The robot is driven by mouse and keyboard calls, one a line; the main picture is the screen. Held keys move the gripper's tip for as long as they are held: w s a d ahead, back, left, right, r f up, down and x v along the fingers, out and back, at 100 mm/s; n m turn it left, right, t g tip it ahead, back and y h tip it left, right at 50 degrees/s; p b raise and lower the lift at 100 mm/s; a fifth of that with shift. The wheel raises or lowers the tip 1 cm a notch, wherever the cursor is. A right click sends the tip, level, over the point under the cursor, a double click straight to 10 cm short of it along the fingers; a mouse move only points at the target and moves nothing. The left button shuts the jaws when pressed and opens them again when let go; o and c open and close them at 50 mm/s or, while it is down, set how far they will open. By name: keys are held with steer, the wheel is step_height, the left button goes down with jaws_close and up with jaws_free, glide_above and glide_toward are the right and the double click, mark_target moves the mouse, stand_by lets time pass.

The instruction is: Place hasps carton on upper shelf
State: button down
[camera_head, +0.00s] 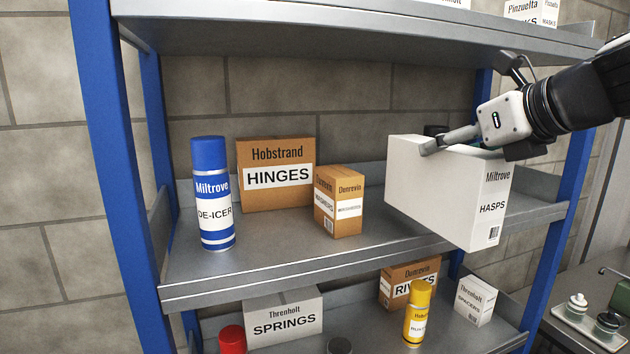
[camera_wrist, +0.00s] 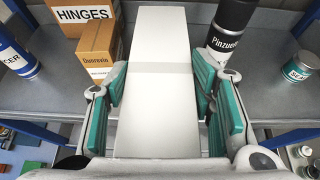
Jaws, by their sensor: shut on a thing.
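The white hasps carton (camera_head: 435,187) has a HASPS label on its right end. My gripper (camera_head: 462,143) is shut on the carton from above, at its top edge. In the wrist view, the carton (camera_wrist: 157,80) lies between the two green-padded fingers of my gripper (camera_wrist: 160,105). The carton is held in front of the right part of the middle shelf (camera_head: 290,260), slightly tilted in the head view. Whether it touches the shelf cannot be told. The upper shelf (camera_head: 330,28) runs along the top of the head view.
A black Pinzuelta can (camera_wrist: 230,30) is right of the held carton. The lower shelf holds a springs carton (camera_head: 283,316) and a yellow can (camera_head: 418,312).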

steer(key=a+r+x, duration=0.1)
steer(key=a+x, duration=0.1)
steer(key=x, duration=1.3)
steer(key=shift+r, duration=0.4)
steer(key=shift+w+a+f, duration=0.15)
steer(key=shift+f, duration=0.05)
steer(key=c, duration=0.7)
jaws_free()
